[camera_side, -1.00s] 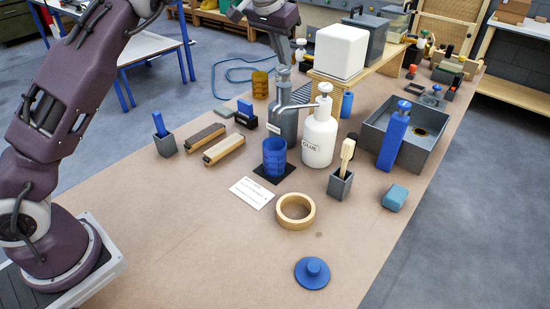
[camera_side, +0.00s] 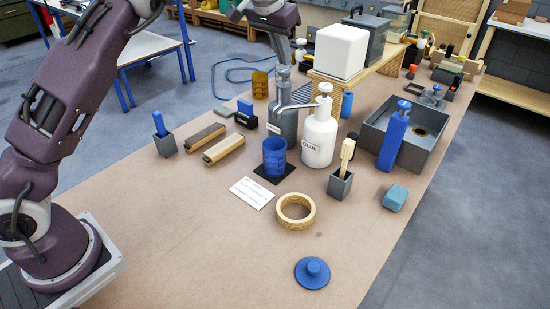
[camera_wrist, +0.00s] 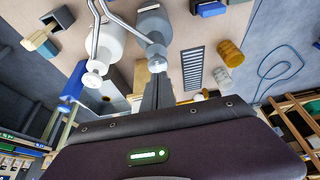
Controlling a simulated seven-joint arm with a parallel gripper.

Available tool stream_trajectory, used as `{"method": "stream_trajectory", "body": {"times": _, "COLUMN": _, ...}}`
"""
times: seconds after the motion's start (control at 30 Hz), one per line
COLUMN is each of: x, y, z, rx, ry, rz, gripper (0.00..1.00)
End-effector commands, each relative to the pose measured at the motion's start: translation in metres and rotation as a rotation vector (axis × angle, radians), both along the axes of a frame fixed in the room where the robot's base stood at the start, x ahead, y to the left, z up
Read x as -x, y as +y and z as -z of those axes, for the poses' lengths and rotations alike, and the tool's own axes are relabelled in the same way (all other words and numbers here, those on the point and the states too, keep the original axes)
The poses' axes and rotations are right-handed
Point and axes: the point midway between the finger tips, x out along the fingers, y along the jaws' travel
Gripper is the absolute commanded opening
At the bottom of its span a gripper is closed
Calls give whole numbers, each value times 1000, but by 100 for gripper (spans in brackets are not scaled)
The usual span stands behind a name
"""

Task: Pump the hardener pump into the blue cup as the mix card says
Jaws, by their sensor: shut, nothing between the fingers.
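The hardener pump (camera_side: 284,122) is the grey bottle with a label, standing behind the blue cup; it also shows in the wrist view (camera_wrist: 151,24). My gripper (camera_side: 283,68) is shut and empty, pointing down right over the pump's head. In the wrist view my gripper (camera_wrist: 157,80) overlaps the pump head (camera_wrist: 156,63); I cannot tell whether they touch. The blue cup (camera_side: 274,158) stands upright on a black pad (camera_side: 274,178), with pump spouts reaching toward it. Its contents are hidden. The white mix card (camera_side: 252,193) lies in front; its writing is too small to read.
The white glue pump (camera_side: 319,140) stands just right of the hardener pump. A brush holder (camera_side: 340,186), a tape ring (camera_side: 295,211), a blue lid (camera_side: 312,273) and wooden bars (camera_side: 223,150) lie around. A grey tray (camera_side: 425,155) is at right.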

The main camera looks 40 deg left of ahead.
Motion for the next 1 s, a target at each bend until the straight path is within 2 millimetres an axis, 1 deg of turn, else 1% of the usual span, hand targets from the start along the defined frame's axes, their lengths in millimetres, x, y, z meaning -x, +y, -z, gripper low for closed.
{"method": "stream_trajectory", "body": {"times": 0.83, "x": 0, "y": 0, "z": 28, "rx": 0, "ry": 2, "rz": 0, "gripper": 0}}
{"method": "stream_trajectory", "body": {"times": 1.0, "x": 0, "y": 0, "z": 28, "rx": 0, "ry": 2, "rz": 0, "gripper": 0}}
